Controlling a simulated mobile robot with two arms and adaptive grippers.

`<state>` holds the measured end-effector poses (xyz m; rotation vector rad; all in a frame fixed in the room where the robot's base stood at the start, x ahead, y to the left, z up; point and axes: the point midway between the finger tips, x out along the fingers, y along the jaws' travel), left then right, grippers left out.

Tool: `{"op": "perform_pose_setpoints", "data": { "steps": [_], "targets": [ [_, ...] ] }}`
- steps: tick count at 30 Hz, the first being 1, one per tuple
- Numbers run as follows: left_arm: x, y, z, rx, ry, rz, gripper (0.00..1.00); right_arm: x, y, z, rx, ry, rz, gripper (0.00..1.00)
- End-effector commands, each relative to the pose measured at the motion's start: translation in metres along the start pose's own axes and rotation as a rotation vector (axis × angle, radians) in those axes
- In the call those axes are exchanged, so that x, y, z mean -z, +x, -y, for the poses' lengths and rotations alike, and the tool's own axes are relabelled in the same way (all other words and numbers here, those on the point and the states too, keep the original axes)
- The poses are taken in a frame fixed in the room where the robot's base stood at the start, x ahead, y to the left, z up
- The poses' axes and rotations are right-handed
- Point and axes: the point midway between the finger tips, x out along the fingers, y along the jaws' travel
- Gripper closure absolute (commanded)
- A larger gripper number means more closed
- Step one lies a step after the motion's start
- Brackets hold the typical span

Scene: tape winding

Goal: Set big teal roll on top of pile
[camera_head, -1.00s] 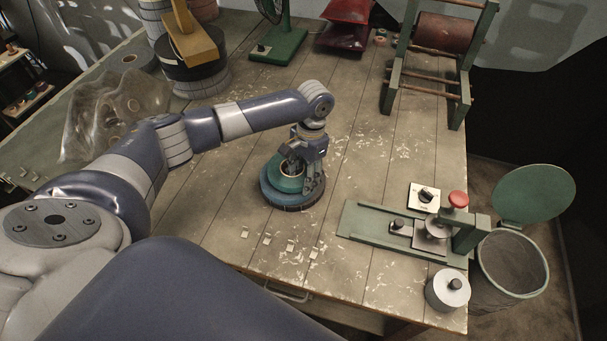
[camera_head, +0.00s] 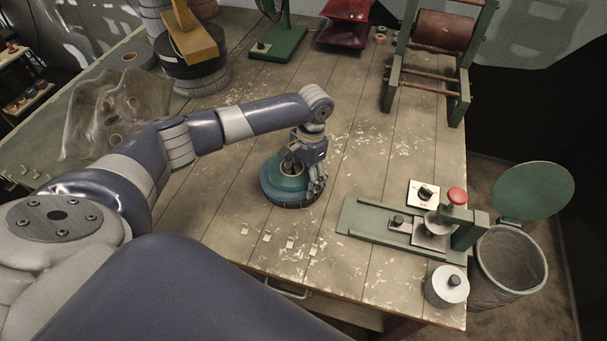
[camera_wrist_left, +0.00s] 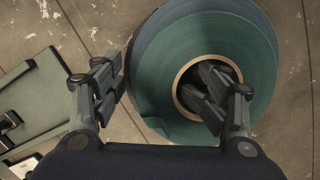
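The big teal roll (camera_head: 277,181) lies flat on top of a short pile, with a blue roll (camera_head: 269,193) and a dark layer under it. In the left wrist view the teal roll (camera_wrist_left: 254,75) shows its pale core ring, and a blue-grey rim (camera_wrist_left: 160,35) shows beyond its upper left edge. My left gripper (camera_head: 305,172) is low over the roll, its fingers spread across the roll's wall. In the left wrist view (camera_wrist_left: 160,90) one finger is in the core hole and the other is outside the roll, a narrow gap from its edge. My right gripper is not in view.
A green fixture with a red knob (camera_head: 457,196) stands at the right, with a metal weight (camera_head: 447,287) near the front corner. Small pale tabs (camera_head: 267,238) lie in front of the pile. A stack of large rolls (camera_head: 203,84) stands at the back left.

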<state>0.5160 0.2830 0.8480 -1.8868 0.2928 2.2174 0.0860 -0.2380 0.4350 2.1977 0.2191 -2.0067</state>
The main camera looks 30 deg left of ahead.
Motion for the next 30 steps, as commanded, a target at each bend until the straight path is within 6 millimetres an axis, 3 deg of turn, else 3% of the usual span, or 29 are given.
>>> {"op": "perform_pose_setpoints", "data": {
  "steps": [17, 23, 30],
  "targets": [
    [0.001, -0.006, -0.002, -0.005, 0.004, -0.007, 0.38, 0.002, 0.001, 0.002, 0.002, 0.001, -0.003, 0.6],
    [0.001, -0.037, -0.001, -0.004, 0.003, -0.011, 0.38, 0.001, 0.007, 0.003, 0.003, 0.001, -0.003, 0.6],
    [0.001, -0.091, -0.001, -0.004, 0.002, -0.011, 0.38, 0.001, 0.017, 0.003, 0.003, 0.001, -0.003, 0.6]
  ]
}}
